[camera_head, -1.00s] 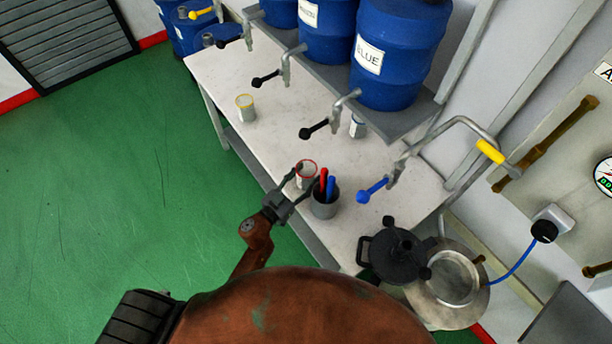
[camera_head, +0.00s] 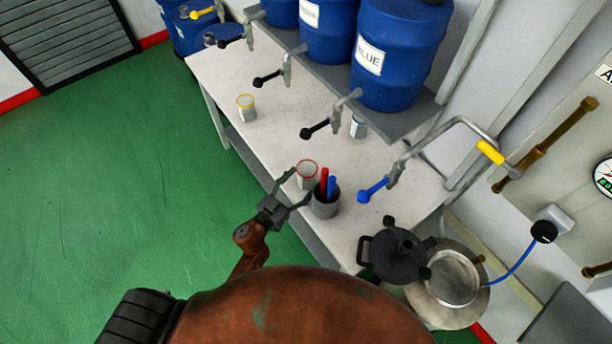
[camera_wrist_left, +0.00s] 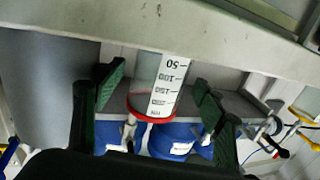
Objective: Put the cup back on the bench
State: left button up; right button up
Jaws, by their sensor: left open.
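A clear cup with a red rim (camera_head: 307,175) stands upright on the pale bench (camera_head: 335,235), near its front edge. In the left wrist view the cup (camera_wrist_left: 158,85) shows upside down, with black scale marks on its side. My left gripper (camera_head: 299,187) is open at the bench's front edge, on the near side of the cup. Its two fingers are spread on either side of the cup, with gaps visible between them and the cup in the wrist view. My right gripper is not in view.
A grey holder with a red and a blue stick (camera_head: 325,205) stands close to the cup's right. A yellow-rimmed cup (camera_head: 246,110) and another cup (camera_head: 358,128) stand farther back. Taps with handles (camera_head: 315,130) overhang the bench. A black-lidded pot (camera_head: 395,257) is at right.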

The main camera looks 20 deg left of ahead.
pick_arm(q)
jog(key=v, duration=0.9)
jog(key=shift+s, duration=0.15)
jog(key=shift+a, duration=0.1)
jog(key=s+a+f+n+g+y, duration=0.1)
jog(key=s+a+f+g+y, duration=0.2)
jog(key=f, duration=0.9)
jog(key=s+a+f+n+g+y, duration=0.15)
jog(key=s+a+f, duration=0.3)
jog(key=f, duration=0.85)
jog(key=s+a+f+n+g+y, duration=0.1)
jog(key=s+a+f+g+y, duration=0.3)
jog(key=f, duration=0.8)
jog(key=s+f+g, duration=0.2)
jog(key=s+f, duration=0.4)
jog(key=s, duration=0.5)
jog(key=s+a+f+g+h, duration=0.1)
jog(key=s+f+g, duration=0.2)
jog(key=s, duration=0.9)
jog(key=s+a+f+g, duration=0.1)
jog(key=s+f+g, duration=0.1)
jog(key=s+f, duration=0.7)
jog(key=s, duration=0.3)
jog(key=shift+s+f+g, duration=0.2)
jog(key=shift+f+g, duration=0.15)
jog(key=shift+c, duration=0.4)
